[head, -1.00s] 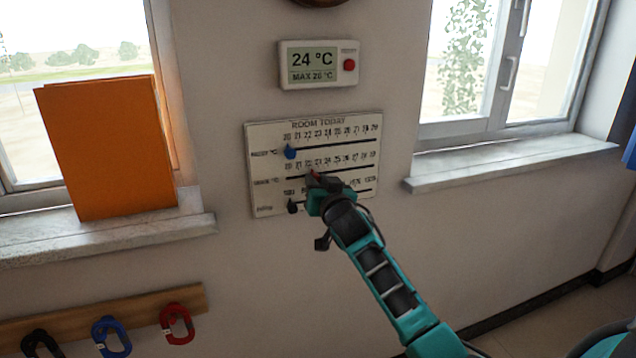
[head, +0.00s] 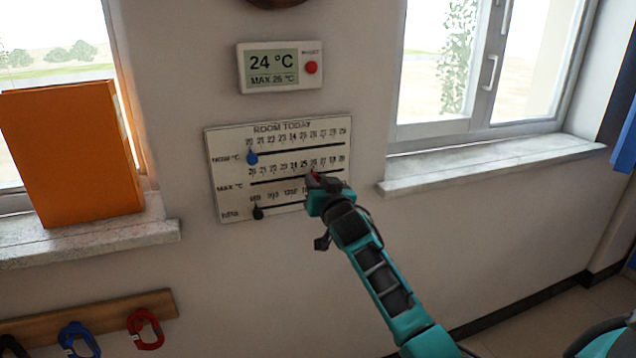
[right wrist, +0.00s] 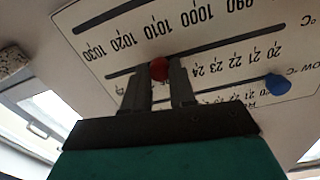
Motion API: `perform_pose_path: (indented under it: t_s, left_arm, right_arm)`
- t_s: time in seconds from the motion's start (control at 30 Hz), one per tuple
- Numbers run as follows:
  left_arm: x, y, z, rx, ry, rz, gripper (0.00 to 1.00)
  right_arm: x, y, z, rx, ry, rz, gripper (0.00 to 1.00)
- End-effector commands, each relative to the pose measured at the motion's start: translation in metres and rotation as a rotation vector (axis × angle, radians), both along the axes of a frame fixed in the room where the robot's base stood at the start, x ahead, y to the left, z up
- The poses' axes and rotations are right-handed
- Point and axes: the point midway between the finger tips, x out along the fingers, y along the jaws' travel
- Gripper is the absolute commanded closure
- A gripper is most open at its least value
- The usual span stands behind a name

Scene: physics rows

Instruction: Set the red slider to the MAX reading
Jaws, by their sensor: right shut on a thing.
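The red slider (right wrist: 159,69) is a small ball on the MAX °C slot, the middle row of the white ROOM TODAY board (head: 225,200). My right gripper (head: 314,177) is shut on it, with a finger on each side in the right wrist view (right wrist: 163,75). In the head view the red slider (head: 315,173) stands at about the 26 mark. The fingers hide the nearby numbers in the right wrist view. The display (head: 274,67) above reads 24 °C and MAX 26 °C. My left gripper is not in view.
The blue slider (head: 252,158) is at 20 on the top row. The black slider (head: 258,213) is near the left end of the bottom row. An orange box-like object (head: 75,155) stands on the left sill. Coloured hooks hang lower left.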

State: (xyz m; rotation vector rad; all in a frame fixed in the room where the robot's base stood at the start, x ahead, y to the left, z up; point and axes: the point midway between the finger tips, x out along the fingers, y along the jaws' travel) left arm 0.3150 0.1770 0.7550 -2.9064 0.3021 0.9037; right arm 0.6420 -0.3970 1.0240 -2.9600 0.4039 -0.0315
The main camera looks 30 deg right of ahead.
Motion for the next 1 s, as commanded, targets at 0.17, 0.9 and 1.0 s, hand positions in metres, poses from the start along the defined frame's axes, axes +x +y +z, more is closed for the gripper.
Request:
perform_pose_path:
  t_s: [0.17,0.9,1.0]
  left_arm:
    - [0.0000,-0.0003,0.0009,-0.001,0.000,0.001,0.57]
    - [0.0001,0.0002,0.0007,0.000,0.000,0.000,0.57]
    - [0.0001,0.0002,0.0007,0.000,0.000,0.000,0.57]
  right_arm:
    - [-0.0002,-0.0003,-0.0004,-0.001,0.000,-0.001,1.00]
    - [-0.0001,0.0000,-0.0003,0.000,0.000,0.000,0.48]
    - [-0.0006,0.0002,-0.0003,0.000,0.000,0.000,0.48]
